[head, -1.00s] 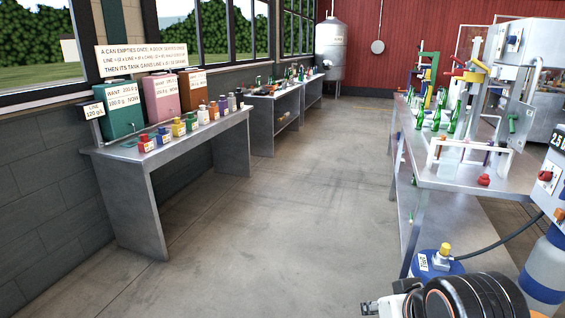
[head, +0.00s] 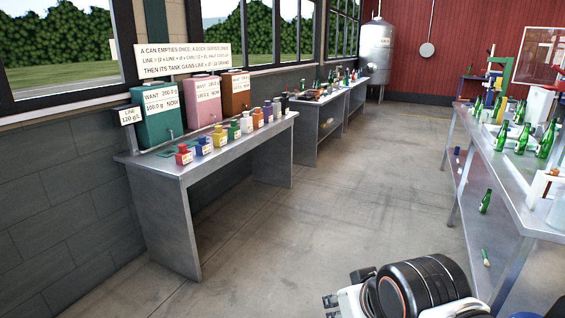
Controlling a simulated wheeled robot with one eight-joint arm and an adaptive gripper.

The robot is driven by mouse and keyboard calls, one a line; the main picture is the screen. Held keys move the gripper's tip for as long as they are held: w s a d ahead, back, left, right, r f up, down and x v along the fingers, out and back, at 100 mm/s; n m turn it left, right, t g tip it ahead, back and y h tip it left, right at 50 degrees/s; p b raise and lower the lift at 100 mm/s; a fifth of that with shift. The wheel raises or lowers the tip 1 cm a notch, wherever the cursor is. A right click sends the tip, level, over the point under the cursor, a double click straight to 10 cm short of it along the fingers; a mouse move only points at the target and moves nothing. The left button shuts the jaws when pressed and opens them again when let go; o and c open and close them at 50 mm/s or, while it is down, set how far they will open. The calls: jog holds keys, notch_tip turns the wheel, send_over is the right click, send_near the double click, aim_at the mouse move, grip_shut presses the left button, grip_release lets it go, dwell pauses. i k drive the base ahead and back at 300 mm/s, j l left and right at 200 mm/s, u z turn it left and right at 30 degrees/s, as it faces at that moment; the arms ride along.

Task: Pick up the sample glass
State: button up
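I cannot make out a sample glass for certain in the head view. A clear, glass-like vessel (head: 557,212) is cut off by the right edge, on the right bench, and I cannot tell if it is the sample glass. My gripper (head: 330,302) shows at the bottom, left of my dark, ringed arm link, over the floor and away from both benches. It is small and partly cut off, so I cannot tell whether it is open or shut. Nothing is seen in it.
The right metal bench (head: 505,185) carries several green bottles (head: 547,140). Another green bottle (head: 485,202) is below its top. The left metal table (head: 165,166) holds a teal tank (head: 158,118), a pink tank (head: 202,100), a brown tank (head: 236,95) and several small coloured cans. The floor between is clear.

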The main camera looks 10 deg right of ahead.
aim_at(486, 120)
jog(key=i+l+z, duration=0.15)
jog(key=i+z, duration=0.2)
jog(key=i, duration=0.25)
jog(key=i+z, duration=0.4)
jog(key=i, duration=0.2)
jog(key=i+j+z, duration=0.35)
jog(key=i, duration=0.2)
jog(key=i+z, duration=0.25)
jog(key=i, duration=0.4)
jog(key=i+j+z, duration=0.15)
jog(key=i+z, duration=0.15)
jog(key=i, duration=0.3)
jog(key=i+j+z, duration=0.25)
jog(key=i, duration=0.4)
jog(key=i+j+z, duration=0.25)
jog(key=i+j, duration=0.2)
jog(key=i+j+z, duration=0.25)
jog(key=i+j, duration=0.3)
jog(key=i+j+z, duration=0.15)
jog(key=i+j, duration=0.25)
jog(key=i+j+z, duration=0.2)
jog(key=i+j, duration=0.2)
jog(key=i+j+z, duration=0.15)
jog(key=i+j, duration=0.3)
jog(key=i+j+z, duration=0.2)
jog(key=i+j, duration=0.2)
jog(key=j, duration=0.2)
